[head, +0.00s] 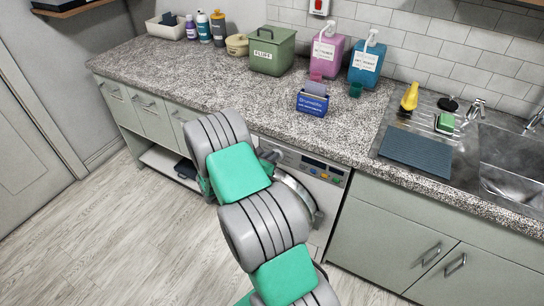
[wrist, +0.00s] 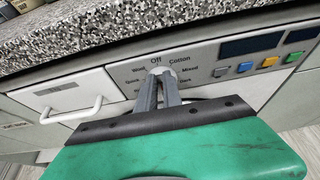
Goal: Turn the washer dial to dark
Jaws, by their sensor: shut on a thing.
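The washer (head: 322,168) stands under the counter, mostly behind my arm in the head view; its control panel (wrist: 205,60) fills the wrist view. The white dial (wrist: 160,71) sits in a ring of printed words: Off at the top, Cotton and Mixed to the right, and a partly covered word, apparently Dark (wrist: 189,107), lower right. My gripper (wrist: 161,82) has both fingers closed on the dial, one on each side. It hides most of the dial, so I cannot tell which word the dial points to. In the head view my arm hides the dial.
Right of the dial are several coloured buttons (wrist: 268,62) and a dark display (wrist: 250,44). Left of it is a drawer with a white handle (wrist: 72,112). The speckled countertop (wrist: 60,35) overhangs the panel closely. The floor (head: 110,230) left of my arm is clear.

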